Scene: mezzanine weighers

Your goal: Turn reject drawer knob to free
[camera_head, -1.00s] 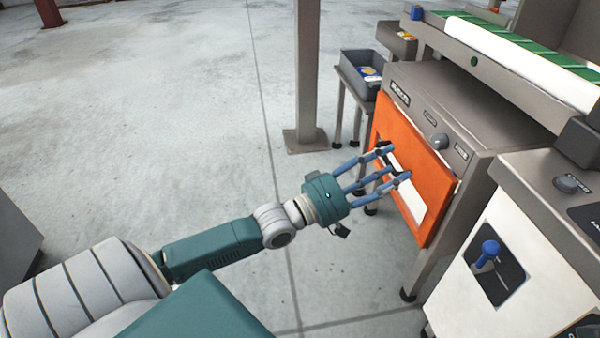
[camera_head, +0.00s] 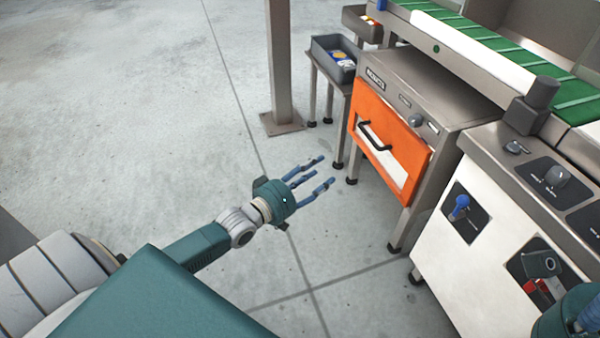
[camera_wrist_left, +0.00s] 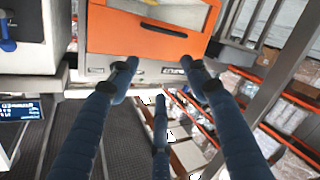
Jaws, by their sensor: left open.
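The reject drawer has an orange front (camera_head: 412,151) with a white panel and a black handle (camera_head: 374,137). It sits in a grey metal cabinet. The small grey knob (camera_head: 415,120) is on the cabinet strip above the drawer, between small labels; its exact pointing is too small to tell. My left gripper (camera_head: 322,173) is open and empty, left of the drawer and apart from it. In the left wrist view its fingers (camera_wrist_left: 157,80) show in front of the orange drawer front (camera_wrist_left: 145,35), seen upside down. A part of my right gripper (camera_head: 588,318) shows at the bottom right corner.
A white control cabinet (camera_head: 450,262) with a blue lever (camera_head: 459,207) stands right of the drawer. A green conveyor (camera_head: 500,50) runs above. A grey bin (camera_head: 333,60) on a stand and a post (camera_head: 282,65) are behind. Floor at left is clear.

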